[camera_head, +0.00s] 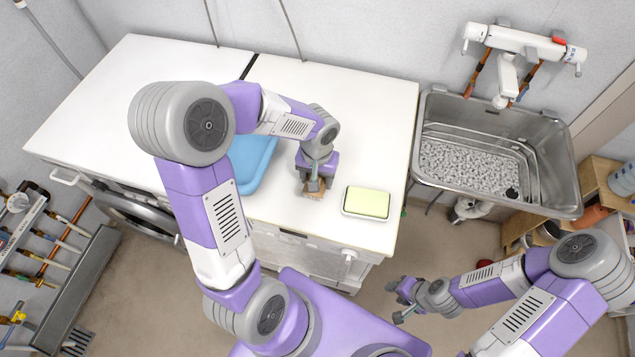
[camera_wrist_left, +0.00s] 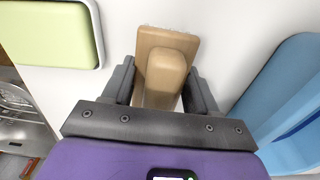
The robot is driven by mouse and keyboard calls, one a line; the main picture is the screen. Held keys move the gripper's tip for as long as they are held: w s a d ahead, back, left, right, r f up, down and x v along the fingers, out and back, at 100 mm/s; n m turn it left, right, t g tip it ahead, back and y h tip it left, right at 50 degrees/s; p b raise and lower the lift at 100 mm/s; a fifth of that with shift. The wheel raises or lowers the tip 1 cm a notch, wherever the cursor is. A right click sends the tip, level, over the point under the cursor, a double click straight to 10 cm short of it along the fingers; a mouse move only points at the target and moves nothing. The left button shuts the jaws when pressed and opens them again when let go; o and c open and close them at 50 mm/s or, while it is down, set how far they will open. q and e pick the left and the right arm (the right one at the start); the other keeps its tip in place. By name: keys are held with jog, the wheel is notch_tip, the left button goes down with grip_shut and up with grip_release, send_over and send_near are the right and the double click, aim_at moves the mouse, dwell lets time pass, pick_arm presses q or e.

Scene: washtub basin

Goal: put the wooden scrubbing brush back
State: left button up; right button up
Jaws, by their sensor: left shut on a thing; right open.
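The wooden scrubbing brush (camera_wrist_left: 166,65) is between the fingers of my left gripper (camera_wrist_left: 160,90) in the left wrist view. The gripper is shut on its raised wooden handle block. In the head view the brush (camera_head: 313,192) shows as a small brown patch under my left gripper (camera_head: 313,184), at the white worktop (camera_head: 330,95). I cannot tell whether it touches the surface. My right gripper (camera_head: 398,300) is open and empty, low over the floor in front of the appliances.
A pale green sponge in a white dish (camera_head: 367,203) lies just right of the brush. A blue tub (camera_head: 252,160) stands to its left, partly behind my arm. A metal sink (camera_head: 500,150) with a tap is at the right. The worktop behind my left gripper is clear.

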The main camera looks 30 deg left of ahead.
pick_arm(q)
jog(key=shift+f, duration=1.4)
jog(key=shift+f+b, duration=0.1)
jog(key=shift+b, duration=0.3)
jog(key=o, duration=0.9)
jog(key=shift+o, duration=0.2)
jog(key=shift+w+r+p, duration=0.1)
jog(key=shift+r+p, duration=0.2)
jog(key=shift+r, duration=0.2)
notch_tip(320, 180, up, 11)
jog(key=shift+r+p, duration=0.2)
jog(key=shift+p, duration=1.05)
